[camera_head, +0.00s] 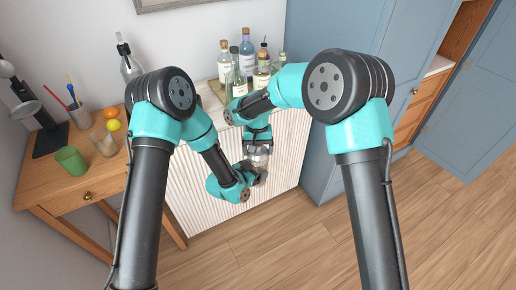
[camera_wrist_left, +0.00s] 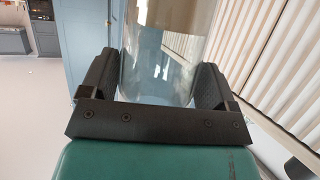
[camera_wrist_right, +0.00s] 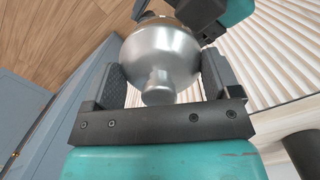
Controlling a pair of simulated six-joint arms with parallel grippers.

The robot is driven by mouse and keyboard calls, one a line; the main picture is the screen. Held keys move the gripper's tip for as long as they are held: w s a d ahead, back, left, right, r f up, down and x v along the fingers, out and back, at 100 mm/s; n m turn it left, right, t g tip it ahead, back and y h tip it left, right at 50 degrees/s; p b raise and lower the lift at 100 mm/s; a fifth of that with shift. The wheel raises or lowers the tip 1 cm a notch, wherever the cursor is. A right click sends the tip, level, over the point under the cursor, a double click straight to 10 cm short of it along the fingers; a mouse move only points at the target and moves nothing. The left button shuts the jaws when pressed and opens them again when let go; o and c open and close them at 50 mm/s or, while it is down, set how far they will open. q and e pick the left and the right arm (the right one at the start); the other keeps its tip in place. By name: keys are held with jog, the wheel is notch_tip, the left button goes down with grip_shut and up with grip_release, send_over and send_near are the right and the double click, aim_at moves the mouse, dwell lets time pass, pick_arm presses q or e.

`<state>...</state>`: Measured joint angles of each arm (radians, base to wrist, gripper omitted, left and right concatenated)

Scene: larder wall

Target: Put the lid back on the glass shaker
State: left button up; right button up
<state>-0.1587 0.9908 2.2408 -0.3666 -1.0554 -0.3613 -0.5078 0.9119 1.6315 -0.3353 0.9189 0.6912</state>
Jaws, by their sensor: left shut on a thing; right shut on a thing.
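The glass shaker (camera_wrist_left: 160,45) is a clear cylinder between the fingers of my left gripper (camera_wrist_left: 152,92), which is shut on it. The lid (camera_wrist_right: 160,62) is a shiny metal dome with a rounded knob, between the fingers of my right gripper (camera_wrist_right: 160,85), which is shut on it. In the head view the two grippers meet in front of the slatted cabinet, my right gripper (camera_head: 258,141) above my left gripper (camera_head: 255,174). A small silvery part (camera_head: 259,155) shows between them. The lid hides the shaker's mouth in the right wrist view; I cannot tell whether they touch.
Several bottles (camera_head: 246,55) stand on the cabinet (camera_head: 285,140) behind the grippers. Blue cupboards (camera_head: 325,165) stand at the right. The floor (camera_head: 300,235) in front is clear.

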jog(key=shift+f, duration=0.65)
jog(key=shift+f, duration=0.35)
dwell(0.4)
jog(key=shift+f, duration=0.35)
jog(key=c, duration=0.4)
jog(key=shift+o, duration=0.2)
jog(key=shift+s+f, duration=0.1)
jog(key=shift+f, duration=0.05)
jog(key=shift+f, duration=0.15)
jog(key=shift+s+d, duration=0.1)
jog(key=shift+s+r+t, duration=0.15)
jog(key=shift+r+t, duration=0.15)
jog(key=shift+r, duration=0.15)
jog(key=shift+c, duration=0.7)
jog(key=shift+r, duration=0.45)
jog(key=shift+c, duration=0.3)
